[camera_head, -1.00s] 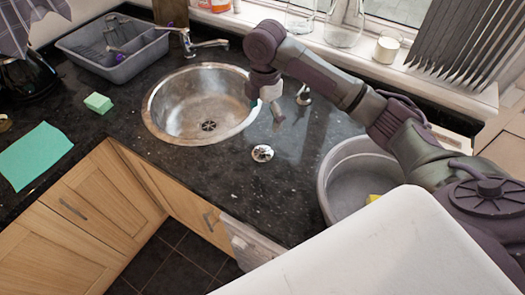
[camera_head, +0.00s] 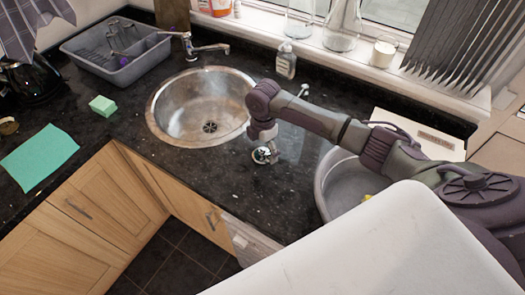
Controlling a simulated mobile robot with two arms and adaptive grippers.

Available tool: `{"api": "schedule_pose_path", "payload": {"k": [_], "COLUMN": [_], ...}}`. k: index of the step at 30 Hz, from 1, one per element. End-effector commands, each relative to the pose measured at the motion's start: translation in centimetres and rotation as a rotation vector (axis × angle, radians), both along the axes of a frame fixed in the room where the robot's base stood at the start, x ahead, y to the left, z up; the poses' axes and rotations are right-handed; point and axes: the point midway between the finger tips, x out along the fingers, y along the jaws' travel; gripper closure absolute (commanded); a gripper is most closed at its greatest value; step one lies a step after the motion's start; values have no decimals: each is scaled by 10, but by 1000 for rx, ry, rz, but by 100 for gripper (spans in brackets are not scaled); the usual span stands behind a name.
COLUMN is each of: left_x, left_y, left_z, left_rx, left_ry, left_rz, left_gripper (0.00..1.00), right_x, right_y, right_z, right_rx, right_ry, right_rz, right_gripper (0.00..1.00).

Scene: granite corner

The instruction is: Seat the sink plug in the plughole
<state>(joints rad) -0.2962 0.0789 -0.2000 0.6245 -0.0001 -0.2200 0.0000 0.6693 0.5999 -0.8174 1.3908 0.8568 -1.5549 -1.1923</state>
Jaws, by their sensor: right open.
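The round metal sink plug (camera_head: 260,156) lies on the dark granite worktop to the right of the sink. My right gripper (camera_head: 267,150) is open, pointing down right over the plug, and its fingers partly cover it. I cannot tell whether a finger touches the plug. The round steel sink (camera_head: 180,105) is empty, and its dark plughole (camera_head: 210,127) shows uncovered at the bottom of the bowl. My left gripper is not in view.
A tap (camera_head: 195,45) stands behind the sink, with a grey dish rack (camera_head: 100,70) to its left. A soap bottle (camera_head: 286,60) stands behind my right arm. A grey basin (camera_head: 325,180) is at right. A green sponge (camera_head: 103,105) and cloth (camera_head: 38,157) lie left.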

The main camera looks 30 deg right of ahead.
Motion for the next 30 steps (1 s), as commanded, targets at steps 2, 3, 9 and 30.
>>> {"api": "schedule_pose_path", "payload": {"k": [2, 3, 9, 30], "left_x": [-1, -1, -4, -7], "left_y": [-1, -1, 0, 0], "left_z": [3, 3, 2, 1], "left_rx": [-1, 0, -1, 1], "left_ry": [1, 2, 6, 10], "left_rz": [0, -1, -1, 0], "left_gripper": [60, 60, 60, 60], "right_x": [0, 0, 0, -2], "right_y": [0, 0, 0, 0], "right_z": [-6, -9, -10, -12], "right_rx": [-1, -1, -1, -3], "right_ry": [1, 0, -1, 4], "right_rz": [0, 1, 1, 1], "right_gripper": [2, 2, 2, 100]}}
